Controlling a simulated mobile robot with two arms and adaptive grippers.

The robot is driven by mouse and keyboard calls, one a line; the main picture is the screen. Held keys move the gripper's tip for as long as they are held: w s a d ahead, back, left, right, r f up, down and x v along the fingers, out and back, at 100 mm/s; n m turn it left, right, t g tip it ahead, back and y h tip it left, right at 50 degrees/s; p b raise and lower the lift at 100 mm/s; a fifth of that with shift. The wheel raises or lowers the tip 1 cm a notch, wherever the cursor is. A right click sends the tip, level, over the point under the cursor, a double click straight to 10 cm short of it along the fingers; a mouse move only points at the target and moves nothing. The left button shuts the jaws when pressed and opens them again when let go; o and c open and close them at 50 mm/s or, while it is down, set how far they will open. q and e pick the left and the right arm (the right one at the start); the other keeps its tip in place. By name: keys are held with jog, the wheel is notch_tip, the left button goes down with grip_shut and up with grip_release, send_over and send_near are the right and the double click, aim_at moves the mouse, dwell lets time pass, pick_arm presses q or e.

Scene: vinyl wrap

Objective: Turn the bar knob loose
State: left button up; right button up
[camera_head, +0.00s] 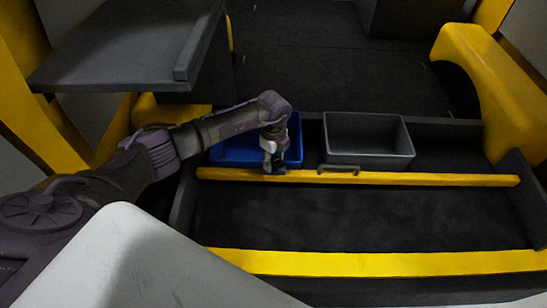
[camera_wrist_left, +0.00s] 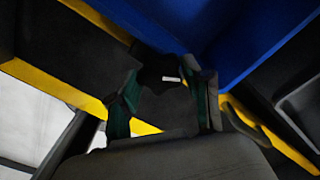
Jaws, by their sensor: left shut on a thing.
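A yellow bar (camera_head: 440,179) runs across the dark bed, with a black handle (camera_head: 340,168) near its middle. My left gripper (camera_head: 273,168) reaches down to the bar's left part. In the left wrist view its two fingers (camera_wrist_left: 163,98) stand on either side of a black knob (camera_wrist_left: 152,72) with a small white mark close by. The gripper is shut on this knob. The yellow bar (camera_wrist_left: 284,144) also runs behind the fingers there. In the head view the gripper hides the knob. My right gripper is not in view.
A blue bin (camera_head: 235,150) stands just behind the bar at the gripper, and a grey bin (camera_head: 367,135) stands to its right. A second yellow bar (camera_head: 400,263) lies nearer. A dark shelf (camera_head: 120,45) overhangs at upper left. The bed between the bars is clear.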

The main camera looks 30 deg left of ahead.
aim_at(273, 161)
pick_arm(q)
jog(key=shift+r, duration=0.1)
jog(key=o, duration=1.2)
jog(key=shift+c, duration=0.2)
notch_tip(273, 161, up, 12)
